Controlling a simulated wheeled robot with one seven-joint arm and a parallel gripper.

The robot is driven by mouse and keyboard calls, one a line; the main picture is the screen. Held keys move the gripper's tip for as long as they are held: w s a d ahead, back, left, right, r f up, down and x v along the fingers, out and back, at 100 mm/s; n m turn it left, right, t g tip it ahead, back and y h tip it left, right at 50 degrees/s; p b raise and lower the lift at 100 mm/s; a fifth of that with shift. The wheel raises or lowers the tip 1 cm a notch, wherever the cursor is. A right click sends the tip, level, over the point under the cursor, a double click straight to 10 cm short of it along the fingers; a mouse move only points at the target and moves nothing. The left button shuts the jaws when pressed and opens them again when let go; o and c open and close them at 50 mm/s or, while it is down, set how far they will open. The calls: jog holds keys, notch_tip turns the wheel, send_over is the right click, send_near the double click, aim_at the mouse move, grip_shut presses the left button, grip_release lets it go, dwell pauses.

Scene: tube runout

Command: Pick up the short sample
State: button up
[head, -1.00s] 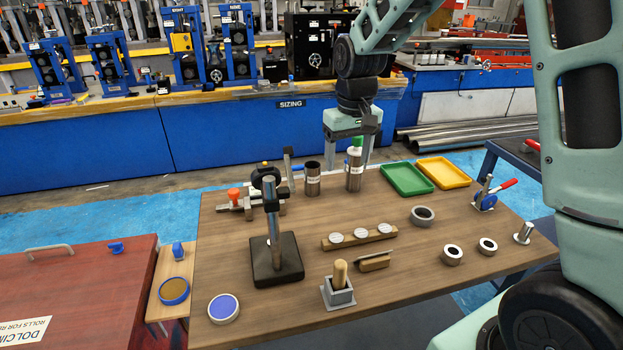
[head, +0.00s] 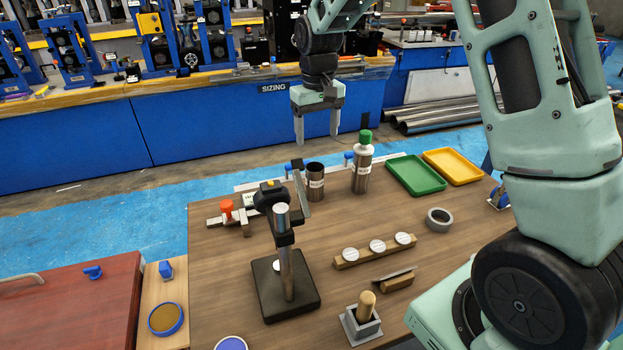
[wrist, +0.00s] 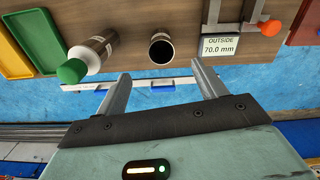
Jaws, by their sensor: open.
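A short open metal tube with a pale label (head: 316,184) stands upright near the back edge of the wooden table; its dark bore shows in the wrist view (wrist: 161,48). I cannot tell for sure that this is the short sample. A taller metal cylinder with a green cap (head: 362,165) stands just right of it. In the wrist view the capped cylinder (wrist: 92,52) is on the left. My gripper (head: 317,138) is open and empty. It hangs beyond the table's back edge, apart from the tube, with the tube between the finger lines in the wrist view (wrist: 160,70).
A gauge stand (head: 286,265) stands left of the tube. A display reading 70.0 mm (wrist: 221,46) is near it. Green (head: 414,177) and yellow (head: 453,167) trays lie right. A rack with three discs (head: 375,250) and a grey ring (head: 438,219) lie nearer.

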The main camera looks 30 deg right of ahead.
aim_at(315, 179)
notch_tip(315, 179, down, 9)
jog(key=shift+f+p, duration=0.2)
jog(key=shift+p, duration=0.2)
jog(key=shift+w+f+p, duration=0.2)
jog(key=shift+f+p, duration=0.1)
jog(key=shift+f, duration=1.15)
jog(key=shift+w+f+p, duration=0.2)
jog(key=shift+f+p, duration=0.1)
jog(key=shift+f, duration=1.15)
jog(key=shift+c, duration=0.2)
jog(key=c, duration=1.1)
jog(key=shift+r, duration=0.1)
